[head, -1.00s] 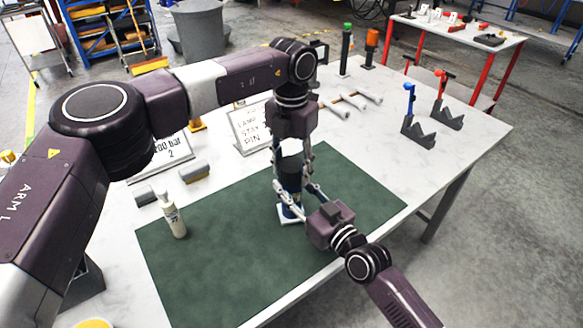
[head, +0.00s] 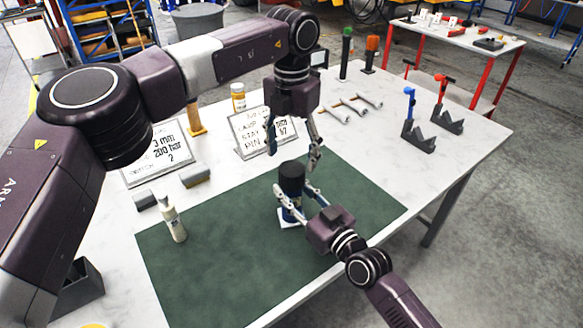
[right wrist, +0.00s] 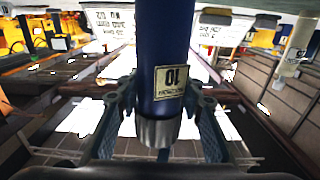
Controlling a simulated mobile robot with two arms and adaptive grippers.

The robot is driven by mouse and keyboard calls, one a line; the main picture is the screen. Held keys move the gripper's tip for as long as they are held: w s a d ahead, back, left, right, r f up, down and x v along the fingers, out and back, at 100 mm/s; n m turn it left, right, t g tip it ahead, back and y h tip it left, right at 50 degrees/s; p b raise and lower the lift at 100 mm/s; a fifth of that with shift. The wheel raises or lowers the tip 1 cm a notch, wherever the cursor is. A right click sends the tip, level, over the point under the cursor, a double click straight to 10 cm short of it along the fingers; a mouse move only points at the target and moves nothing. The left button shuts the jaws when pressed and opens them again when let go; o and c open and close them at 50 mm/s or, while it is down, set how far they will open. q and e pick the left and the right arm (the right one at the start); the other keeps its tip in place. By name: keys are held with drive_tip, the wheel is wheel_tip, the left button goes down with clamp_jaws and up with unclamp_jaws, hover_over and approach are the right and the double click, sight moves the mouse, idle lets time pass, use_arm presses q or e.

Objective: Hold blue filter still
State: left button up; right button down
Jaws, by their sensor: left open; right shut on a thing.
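The blue filter (head: 291,211) stands upright on a small white plate on the green mat, with a black upper part (head: 291,177). My right gripper (head: 298,203) is shut on its lower blue body from the front right. In the right wrist view the blue filter (right wrist: 165,45) sits between the two fingers (right wrist: 160,115), with a pale label marked 10 appearing upside down. My left gripper (head: 293,155) is open and empty, pointing down just above and behind the filter's black top.
Grey blocks, sign boards (head: 262,130) and an orange-labelled jar (head: 238,97) are behind. Grey stands with blue and red clamps (head: 418,135) are at right. The mat's front left is clear.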

use_arm(q)
wheel_tip(320, 180, up, 6)
idle(0.4)
use_arm(e)
drive_tip(key=c, duration=1.2)
unclamp_jaws()
drive_tip(key=shift+c, duration=0.2)
drive_tip(key=v, duration=1.2)
drive_tip(key=shift+r, duration=0.1)
